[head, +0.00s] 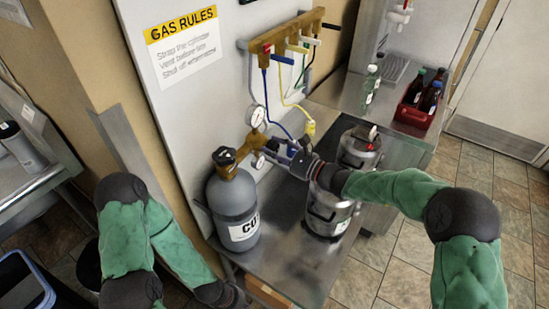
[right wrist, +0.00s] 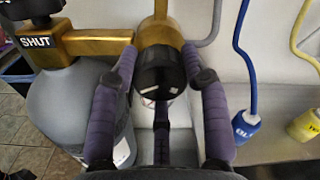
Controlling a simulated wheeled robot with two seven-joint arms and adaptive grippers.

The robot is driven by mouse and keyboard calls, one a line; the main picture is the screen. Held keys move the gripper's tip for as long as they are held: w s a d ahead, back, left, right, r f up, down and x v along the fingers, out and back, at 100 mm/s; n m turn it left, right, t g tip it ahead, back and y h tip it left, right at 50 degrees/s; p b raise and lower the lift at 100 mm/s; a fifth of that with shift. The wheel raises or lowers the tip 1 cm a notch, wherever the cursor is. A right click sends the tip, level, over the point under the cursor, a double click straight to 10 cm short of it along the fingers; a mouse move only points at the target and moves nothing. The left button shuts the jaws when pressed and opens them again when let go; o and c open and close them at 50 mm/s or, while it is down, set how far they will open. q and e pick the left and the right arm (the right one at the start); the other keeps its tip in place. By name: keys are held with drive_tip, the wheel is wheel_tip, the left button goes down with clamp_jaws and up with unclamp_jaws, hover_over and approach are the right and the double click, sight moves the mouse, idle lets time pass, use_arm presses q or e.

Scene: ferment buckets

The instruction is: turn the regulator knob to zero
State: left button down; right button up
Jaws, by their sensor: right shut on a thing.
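The regulator knob (right wrist: 161,82) is black with a white mark on its face and sits on the brass regulator body (right wrist: 158,32). In the right wrist view it lies between the fingers of my right gripper (right wrist: 160,95), which is shut on it. In the head view my right gripper (head: 272,153) reaches in from the right to the brass regulator (head: 254,141), and the knob is hidden. A round white gauge (head: 257,116) stands above the regulator. My left arm hangs at the lower left; its fingers do not show.
The grey gas cylinder (head: 232,203) stands left of the gripper; its valve reads SHUT (right wrist: 38,42). Steel buckets (head: 328,213) stand under my right forearm. Blue (right wrist: 242,85) and yellow hoses (right wrist: 302,40) hang to the right. A red crate of bottles (head: 411,116) stands further back.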

drive_tip(key=n+b, duration=0.6)
drive_tip(key=b, duration=0.2)
drive_tip(key=shift+f+n+b, duration=0.1)
drive_tip(key=shift+n+b, duration=0.65)
drive_tip(key=shift+n, duration=2.75)
drive_tip(key=o, duration=1.2)
drive_tip(key=shift+a, duration=0.1)
drive_tip(key=shift+c, duration=0.2)
drive_tip(key=v, duration=1.2)
